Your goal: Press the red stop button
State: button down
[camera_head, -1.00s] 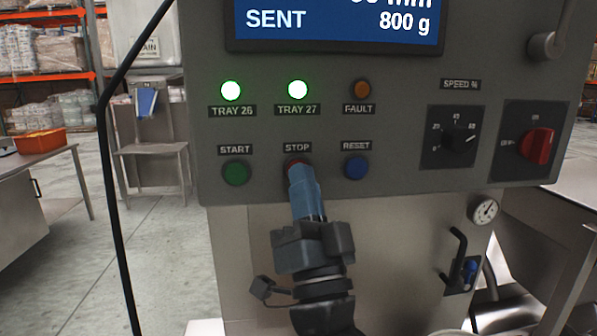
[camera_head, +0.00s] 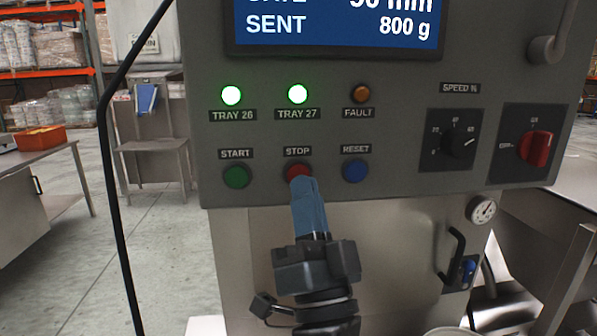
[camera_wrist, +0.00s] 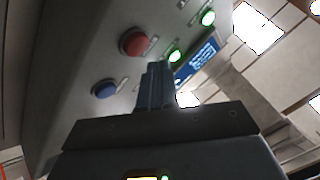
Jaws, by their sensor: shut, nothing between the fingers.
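The red stop button (camera_head: 298,171) is on the grey control panel under the STOP label, between the green start button (camera_head: 236,176) and the blue reset button (camera_head: 355,171). My gripper (camera_head: 303,184) has its blue fingers shut and empty. In the head view its tips overlap the lower edge of the red button, and most of the button shows. In the wrist view the red button (camera_wrist: 134,41) is whole and clear of the fingertips (camera_wrist: 157,68), with a gap between them.
The tray 26 lamp (camera_head: 232,95) and tray 27 lamp (camera_head: 297,94) are lit green; the fault lamp (camera_head: 360,94) is dull orange. A speed knob (camera_head: 458,140) and a red rotary switch (camera_head: 536,149) are to the right. A black cable (camera_head: 109,180) hangs at left.

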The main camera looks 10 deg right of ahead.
jog(key=s+p, duration=0.1)
jog(key=s, duration=0.3)
dwell(0.7)
jog(key=s+d+f+n+g, duration=0.3)
jog(key=s+d+f, duration=0.2)
jog(key=s+f, duration=0.3)
jog(key=s+d+f+n+g, duration=0.25)
jog(key=s+d+f, duration=0.25)
jog(key=s+f, duration=0.3)
jog(key=s+d+f+g+h, duration=0.1)
jog(key=s+d+f+g, duration=0.1)
jog(key=s, duration=0.7)
jog(key=s+d+f+n+g, duration=0.1)
jog(key=s+g, duration=0.4)
jog(key=s, duration=0.5)
notch_tip(320, 180, down, 3)
jog(key=shift+d+r+h, duration=0.15)
jog(key=shift+d+h, duration=0.25)
jog(key=shift+d, duration=0.15)
jog(key=c, duration=1.8)
grip_release()
jog(key=shift+c, duration=0.2)
